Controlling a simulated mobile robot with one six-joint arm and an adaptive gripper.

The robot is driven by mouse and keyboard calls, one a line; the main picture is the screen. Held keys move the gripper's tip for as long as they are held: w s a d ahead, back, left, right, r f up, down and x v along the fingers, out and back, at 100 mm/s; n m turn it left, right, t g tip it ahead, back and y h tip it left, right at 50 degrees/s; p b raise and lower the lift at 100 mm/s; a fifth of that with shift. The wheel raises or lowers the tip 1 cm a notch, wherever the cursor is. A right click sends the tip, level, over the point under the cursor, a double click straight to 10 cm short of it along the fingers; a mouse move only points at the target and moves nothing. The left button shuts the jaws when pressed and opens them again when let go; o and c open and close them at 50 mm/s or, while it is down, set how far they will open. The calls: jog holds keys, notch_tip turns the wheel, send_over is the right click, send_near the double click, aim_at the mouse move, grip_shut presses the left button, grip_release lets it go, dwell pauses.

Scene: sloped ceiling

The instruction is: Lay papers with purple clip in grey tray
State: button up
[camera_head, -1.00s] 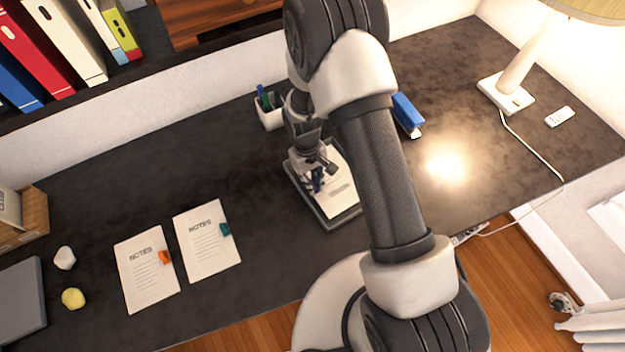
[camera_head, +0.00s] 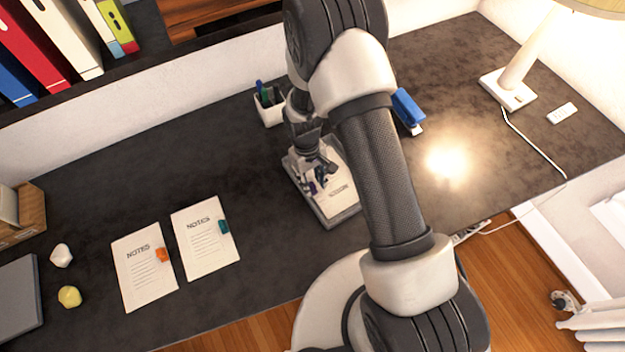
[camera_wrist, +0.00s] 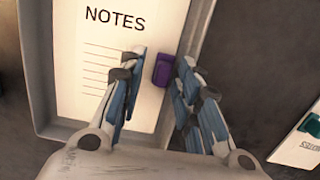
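The papers with the purple clip, a white sheet headed NOTES, lie in the grey tray (camera_head: 342,221) in the head view; the papers (camera_head: 341,187) are partly hidden by my arm. In the wrist view the papers (camera_wrist: 110,60) lie inside the tray's rim (camera_wrist: 38,70), with the purple clip (camera_wrist: 162,70) at their right edge. My gripper (camera_wrist: 159,62) is open, one finger on each side of the clip with gaps visible. In the head view my gripper (camera_head: 316,184) is low over the tray.
Papers with an orange clip (camera_head: 145,275) and papers with a teal clip (camera_head: 203,245) lie left of the tray. A pen cup (camera_head: 270,108) stands behind it, and a blue stapler (camera_head: 407,110) is to the right. The desk between the notes and tray is clear.

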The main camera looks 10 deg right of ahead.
dwell(0.3)
notch_tip(320, 180, up, 12)
jog(key=w, duration=0.1)
jog(key=shift+w+a, duration=0.3)
jog(key=shift+a, duration=0.15)
jog(key=shift+s+f, duration=0.1)
dwell(0.4)
